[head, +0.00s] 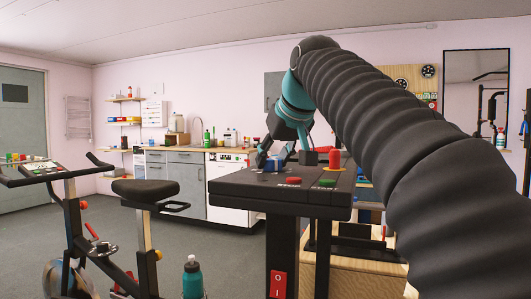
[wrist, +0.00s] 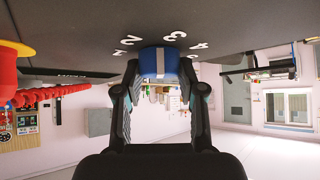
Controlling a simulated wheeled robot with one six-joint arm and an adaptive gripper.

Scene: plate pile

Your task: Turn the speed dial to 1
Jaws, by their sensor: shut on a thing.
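The speed dial is a blue knob (wrist: 160,60) with a pale stripe on its side, on the underside-up dark panel in the wrist view. White numerals, among them 2, 3 and 4, curve around it; its exact setting cannot be told. In the head view the blue dial (head: 273,165) sits on top of the dark console (head: 235,188), partly hidden by my gripper (head: 276,160). My gripper (wrist: 160,72) is shut on the dial, with one finger on each side.
On the console are a red button (head: 291,181), a green button (head: 328,183) and a taller red knob (head: 335,158). An exercise bike (head: 145,190) stands to the left with a teal bottle (head: 193,280) near it. Cabinets (head: 186,175) line the back wall.

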